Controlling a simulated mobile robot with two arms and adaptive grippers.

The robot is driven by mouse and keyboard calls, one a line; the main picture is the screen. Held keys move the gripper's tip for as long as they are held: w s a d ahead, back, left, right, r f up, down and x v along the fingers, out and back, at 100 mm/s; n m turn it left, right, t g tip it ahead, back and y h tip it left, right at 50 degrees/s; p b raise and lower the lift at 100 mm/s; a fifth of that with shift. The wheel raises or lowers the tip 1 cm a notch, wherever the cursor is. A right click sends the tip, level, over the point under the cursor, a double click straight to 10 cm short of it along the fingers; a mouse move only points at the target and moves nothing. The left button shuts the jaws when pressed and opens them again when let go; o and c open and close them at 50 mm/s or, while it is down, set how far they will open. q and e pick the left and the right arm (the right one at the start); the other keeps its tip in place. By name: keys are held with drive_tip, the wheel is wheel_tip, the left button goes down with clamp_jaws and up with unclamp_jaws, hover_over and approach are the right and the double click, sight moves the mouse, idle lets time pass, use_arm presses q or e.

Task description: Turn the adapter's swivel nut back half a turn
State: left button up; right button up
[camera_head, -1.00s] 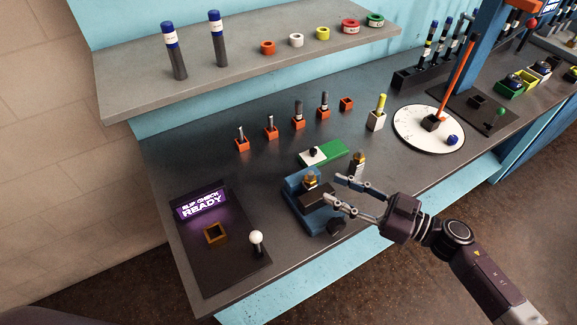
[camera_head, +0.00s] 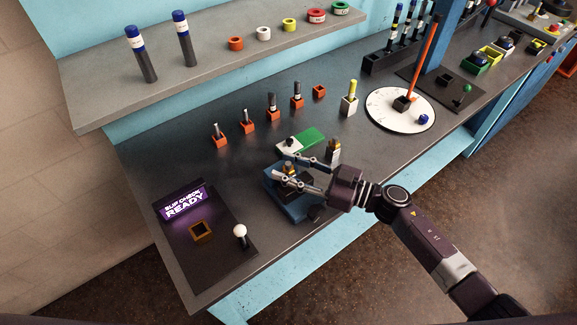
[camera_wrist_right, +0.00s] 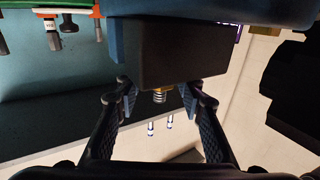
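The adapter (camera_head: 291,168), with a brass-coloured nut, sits in the blue vise (camera_head: 284,203) with dark jaws near the bench's front edge. In the right wrist view its threaded brass end (camera_wrist_right: 160,96) shows below the dark jaw block (camera_wrist_right: 175,55). My right gripper (camera_head: 281,166) reaches in from the right, its fingertips at the adapter. In the wrist view the right gripper (camera_wrist_right: 159,102) is open, a finger on each side of the brass part with a visible gap on both sides. My left gripper is not in view.
A dark fitting (camera_head: 333,150) stands just behind the right fingers. A green and white block (camera_head: 302,140) lies behind the vise. To the left is a slip-check panel (camera_head: 185,203) reading READY, with a white-knobbed lever (camera_head: 240,231). Orange holders stand farther back.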

drive_tip(key=c, duration=0.8)
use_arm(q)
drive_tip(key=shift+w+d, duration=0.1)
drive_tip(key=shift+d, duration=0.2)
use_arm(e)
clamp_jaws()
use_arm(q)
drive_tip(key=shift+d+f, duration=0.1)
use_arm(e)
drive_tip(key=shift+w+f+n+g+y+b, duration=0.15)
drive_tip(key=shift+n+g+y+b, duration=0.15)
drive_tip(key=shift+n+g+b, duration=0.4)
drive_tip(key=n+g+b, duration=0.2)
drive_tip(key=g+b, duration=0.2)
drive_tip(key=b, duration=0.1)
drive_tip(key=n+g+b, duration=0.3)
drive_tip(key=g+b, duration=0.2)
drive_tip(key=b, duration=0.1)
drive_tip(key=shift+f+y, duration=0.15)
drive_tip(key=shift+y, duration=0.25)
use_arm(q)
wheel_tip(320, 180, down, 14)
drive_tip(key=b, duration=0.2)
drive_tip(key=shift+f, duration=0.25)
use_arm(e)
drive_tip(key=shift+r+n+g, duration=0.25)
drive_tip(key=shift+n+g, duration=0.45)
drive_tip(key=shift+g, duration=0.1)
